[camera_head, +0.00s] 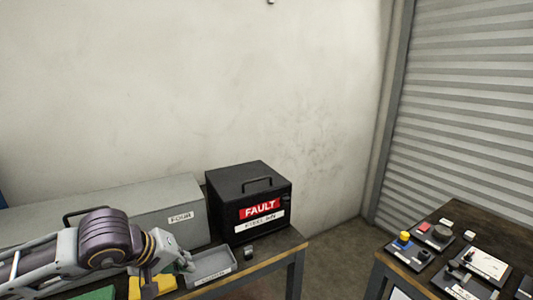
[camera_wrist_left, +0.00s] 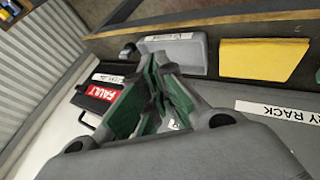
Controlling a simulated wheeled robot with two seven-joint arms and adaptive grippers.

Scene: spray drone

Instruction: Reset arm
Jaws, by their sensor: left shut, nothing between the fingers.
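My left arm comes in from the lower left of the head view, over the left table. My left gripper (camera_head: 180,265) is shut and empty, partly hidden behind the arm's dark wrist joint. In the left wrist view its grey and green fingers (camera_wrist_left: 158,85) are together with nothing held. A grey tray (camera_head: 210,268) lies just right of the gripper, and a yellow piece (camera_head: 152,286) lies below it. I cannot tell whether the gripper touches them. My right gripper is not in view.
A black box labelled FAULT (camera_head: 248,202) and a long grey case (camera_head: 185,205) stand at the table's back, against the wall. A small dark knob (camera_head: 249,252) sits by the tray. A second table with control panels (camera_head: 433,236) is at right, across a floor gap.

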